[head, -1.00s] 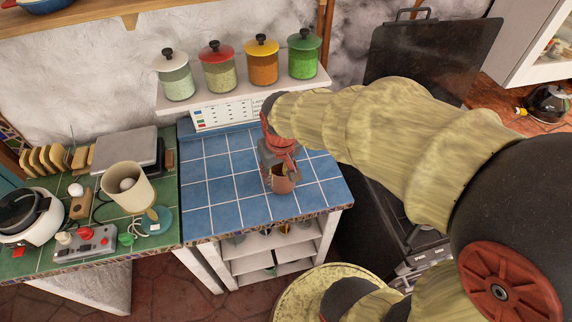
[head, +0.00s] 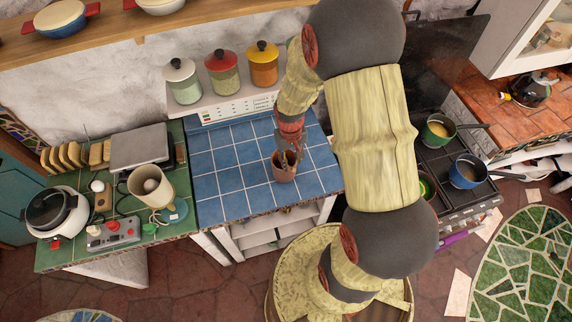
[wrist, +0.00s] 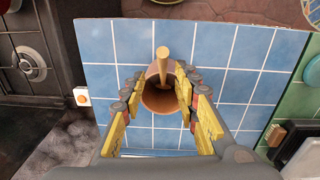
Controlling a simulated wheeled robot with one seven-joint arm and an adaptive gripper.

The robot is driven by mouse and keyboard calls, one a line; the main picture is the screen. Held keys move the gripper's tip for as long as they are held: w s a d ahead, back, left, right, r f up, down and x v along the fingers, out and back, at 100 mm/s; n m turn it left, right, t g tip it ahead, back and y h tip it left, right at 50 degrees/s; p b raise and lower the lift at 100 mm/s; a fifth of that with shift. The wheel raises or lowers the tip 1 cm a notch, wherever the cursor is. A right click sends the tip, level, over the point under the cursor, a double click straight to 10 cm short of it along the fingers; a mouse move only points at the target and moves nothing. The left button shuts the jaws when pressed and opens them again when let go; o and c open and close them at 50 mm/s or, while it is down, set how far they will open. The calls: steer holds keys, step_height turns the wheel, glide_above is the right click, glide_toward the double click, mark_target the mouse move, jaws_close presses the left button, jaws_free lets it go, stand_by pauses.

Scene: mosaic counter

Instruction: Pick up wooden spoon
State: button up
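A wooden spoon (wrist: 162,62) stands in a brown terracotta pot (wrist: 152,99) in the wrist view. Its light handle leans toward the picture's top, and its lower end is inside the pot. The pot (head: 284,174) stands on the blue tiled counter in the head view, where I cannot make out the spoon. My gripper (head: 288,148) is right above the pot, pointing down. In the wrist view my gripper (wrist: 160,88) is open, its yellow-padded fingers on either side of the pot mouth and spoon, with gaps to the handle.
The blue tiled counter (head: 225,185) is clear around the pot. A shelf behind holds lidded jars (head: 224,72). A green tiled counter (head: 165,225) with a beige cup (head: 150,186) and appliances adjoins on the left. A stove with pots (head: 468,172) stands on the right.

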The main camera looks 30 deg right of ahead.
mark_target(291, 168)
steer(key=f, duration=0.3)
steer(key=f+p, duration=0.1)
steer(key=shift+s+a+f, duration=0.15)
steer(key=shift+s+a, duration=0.1)
steer(key=shift+s, duration=0.05)
steer(key=shift+w+f, duration=0.1)
steer(key=shift+f, duration=0.35)
steer(key=c, duration=0.3)
steer(key=c, duration=0.4)
jaws_close()
